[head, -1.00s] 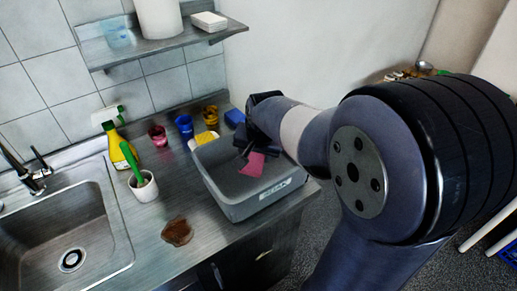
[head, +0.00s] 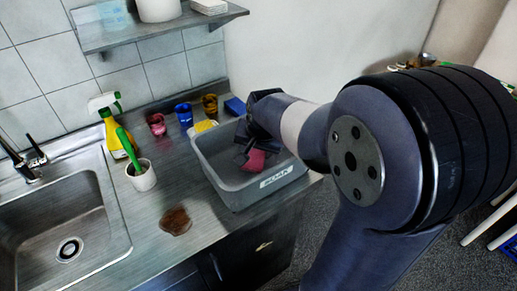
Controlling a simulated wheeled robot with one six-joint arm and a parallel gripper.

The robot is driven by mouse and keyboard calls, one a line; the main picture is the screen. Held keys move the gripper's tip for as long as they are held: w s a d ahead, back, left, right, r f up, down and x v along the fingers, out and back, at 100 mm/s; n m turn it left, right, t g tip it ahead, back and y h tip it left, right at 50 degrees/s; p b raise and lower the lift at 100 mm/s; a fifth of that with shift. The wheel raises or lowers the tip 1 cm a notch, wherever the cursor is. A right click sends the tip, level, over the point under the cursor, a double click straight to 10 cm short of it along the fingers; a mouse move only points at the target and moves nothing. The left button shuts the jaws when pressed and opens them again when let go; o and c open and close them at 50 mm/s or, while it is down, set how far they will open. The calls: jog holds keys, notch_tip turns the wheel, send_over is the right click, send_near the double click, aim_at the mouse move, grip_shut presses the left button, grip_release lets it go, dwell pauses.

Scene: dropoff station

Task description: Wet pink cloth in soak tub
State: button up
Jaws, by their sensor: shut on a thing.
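The grey soak tub (head: 225,188) stands on the steel counter, with a white label on its front wall. The pink cloth (head: 256,160) hangs below my gripper (head: 246,152), inside the outline of the tub. My gripper is dark, reaches in from the right over the tub and is shut on the cloth. Whether the cloth touches the tub's floor or any water I cannot tell. The fingertips are partly hidden by the gripper body and the cloth.
A sink (head: 65,215) lies at left. A yellow spray bottle (head: 117,137), a white cup (head: 141,177) with a green-handled tool, and pink (head: 157,125), blue (head: 184,116) and amber (head: 210,105) cups stand behind. A shelf (head: 155,36) hangs above.

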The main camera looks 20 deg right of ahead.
notch_tip(320, 180, up, 11)
jog(key=p, duration=0.8)
jog(key=shift+p, duration=0.35)
jog(key=shift+r, duration=0.1)
dwell(1.8)
notch_tip(320, 180, up, 4)
jog(key=p, duration=0.3)
send_over(256, 152)
dwell(0.7)
